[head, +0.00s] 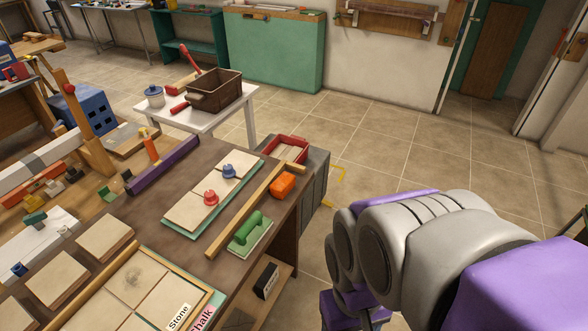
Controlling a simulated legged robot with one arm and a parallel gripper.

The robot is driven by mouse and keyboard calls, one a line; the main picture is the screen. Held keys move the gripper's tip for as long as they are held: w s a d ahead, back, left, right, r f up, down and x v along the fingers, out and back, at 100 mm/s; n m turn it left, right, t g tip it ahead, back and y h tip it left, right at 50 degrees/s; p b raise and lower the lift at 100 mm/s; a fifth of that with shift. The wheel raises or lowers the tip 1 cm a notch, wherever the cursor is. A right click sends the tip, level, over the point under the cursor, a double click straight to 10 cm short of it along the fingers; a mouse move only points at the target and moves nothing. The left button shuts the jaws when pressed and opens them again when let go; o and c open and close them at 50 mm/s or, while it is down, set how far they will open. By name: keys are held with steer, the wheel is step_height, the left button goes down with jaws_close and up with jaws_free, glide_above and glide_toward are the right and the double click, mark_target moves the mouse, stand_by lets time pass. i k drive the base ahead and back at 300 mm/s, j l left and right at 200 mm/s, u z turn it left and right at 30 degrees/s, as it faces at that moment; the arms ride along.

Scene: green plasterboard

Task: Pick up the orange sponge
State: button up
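The orange sponge (283,185) is a small, rounded orange block. It lies on the brown workbench (262,262) near its right edge, just right of a long wooden strip (245,207). Nothing covers it. My grey and purple arm fills the lower right of the head view, apart from the sponge and to the right of the bench. The fingers of my gripper do not show.
A green-handled float (249,232) lies in front of the sponge. A red tray (291,150) is behind it. Left of the strip is a tile board (187,216) with red and blue knobs. A white table (213,119) stands behind. The tiled floor at right is clear.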

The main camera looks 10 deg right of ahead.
mark_target(282, 186)
steer(key=u, duration=1.05)
steer(key=z, duration=1.05)
steer(key=i+j+z, duration=0.2)
steer(key=i+j, duration=0.2)
steer(key=i, duration=0.2)
